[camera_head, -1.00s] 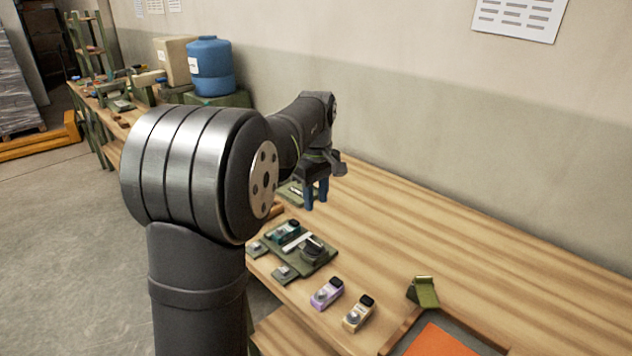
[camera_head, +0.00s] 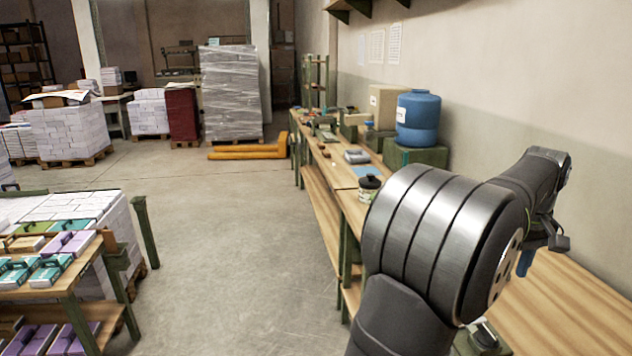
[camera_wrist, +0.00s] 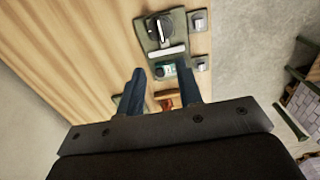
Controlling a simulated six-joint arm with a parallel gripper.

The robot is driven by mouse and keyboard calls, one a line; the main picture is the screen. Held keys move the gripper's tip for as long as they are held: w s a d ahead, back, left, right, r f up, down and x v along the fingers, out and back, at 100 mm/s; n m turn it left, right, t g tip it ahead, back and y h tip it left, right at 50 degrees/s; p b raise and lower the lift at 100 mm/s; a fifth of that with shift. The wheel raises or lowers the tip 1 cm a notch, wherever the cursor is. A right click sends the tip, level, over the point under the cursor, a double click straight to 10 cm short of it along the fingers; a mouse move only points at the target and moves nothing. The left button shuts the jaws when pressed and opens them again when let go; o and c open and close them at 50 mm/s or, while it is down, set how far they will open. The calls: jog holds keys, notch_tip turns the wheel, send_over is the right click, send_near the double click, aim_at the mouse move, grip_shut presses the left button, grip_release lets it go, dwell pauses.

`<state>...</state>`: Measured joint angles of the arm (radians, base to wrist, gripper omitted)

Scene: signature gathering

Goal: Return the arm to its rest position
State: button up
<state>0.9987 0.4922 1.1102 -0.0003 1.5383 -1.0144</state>
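My arm bends over the wooden bench (camera_head: 575,310) at the right of the head view. My gripper (camera_head: 525,262) hangs above the bench there, with only a blue finger showing past the arm. In the wrist view, my gripper (camera_wrist: 160,70) points down with its two blue fingers apart and nothing held between them.
A blue drum (camera_head: 418,118) and a cardboard box (camera_head: 384,106) stand at the back by the wall. A dark-lidded jar (camera_head: 369,188) is on the bench left of my arm. A stocked table (camera_head: 62,284) is at far left. The floor (camera_head: 235,225) between is clear.

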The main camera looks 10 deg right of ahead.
aim_at(489, 333)
notch_tip(489, 333, down, 17)
jog(key=shift+f, duration=0.2)
dwell(0.4)
jog(key=shift+f, duration=0.15)
jog(key=shift+m, duration=0.8)
jog(key=m, duration=0.6)
jog(key=shift+a, duration=0.2)
dwell(1.3)
dwell(0.6)
